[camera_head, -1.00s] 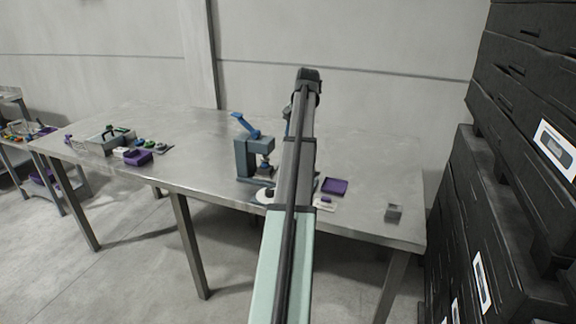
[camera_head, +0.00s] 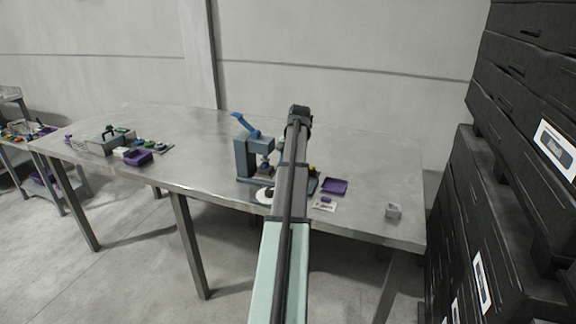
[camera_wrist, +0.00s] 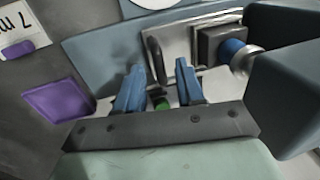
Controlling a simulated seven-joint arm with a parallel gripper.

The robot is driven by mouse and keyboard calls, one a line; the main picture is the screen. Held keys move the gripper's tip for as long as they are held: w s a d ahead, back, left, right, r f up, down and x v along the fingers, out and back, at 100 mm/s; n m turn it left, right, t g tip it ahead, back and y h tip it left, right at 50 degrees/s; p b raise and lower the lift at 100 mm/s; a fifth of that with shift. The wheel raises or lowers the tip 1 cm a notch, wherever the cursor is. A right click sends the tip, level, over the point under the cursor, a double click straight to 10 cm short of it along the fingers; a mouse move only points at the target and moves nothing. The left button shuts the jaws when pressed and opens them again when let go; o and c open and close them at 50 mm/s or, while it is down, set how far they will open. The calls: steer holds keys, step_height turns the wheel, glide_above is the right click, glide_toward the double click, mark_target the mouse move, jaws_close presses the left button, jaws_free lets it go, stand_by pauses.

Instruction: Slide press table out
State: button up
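The grey-blue press (camera_head: 254,157) with its blue lever (camera_head: 246,125) stands near the front edge of the metal table. In the wrist view its body (camera_wrist: 288,70) fills the right side and its base plate (camera_wrist: 90,48) runs along the top. The silver press table (camera_wrist: 178,40) lies on this base, with a dark upright handle (camera_wrist: 153,58) and a dark block (camera_wrist: 212,45) on it. My gripper (camera_wrist: 159,66) is open, its two blue fingers apart. The handle appears between and just beyond the fingertips; contact cannot be told. In the head view my arm hides the gripper.
A purple tray (camera_head: 334,186), a white label card (camera_head: 324,204) and a small grey block (camera_head: 393,211) lie right of the press. A green piece (camera_wrist: 162,104) shows between my fingers. Black crates (camera_head: 500,200) stand at the right. The table's middle left is clear.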

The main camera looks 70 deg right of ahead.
steer(key=shift+c, duration=0.4)
jaws_close()
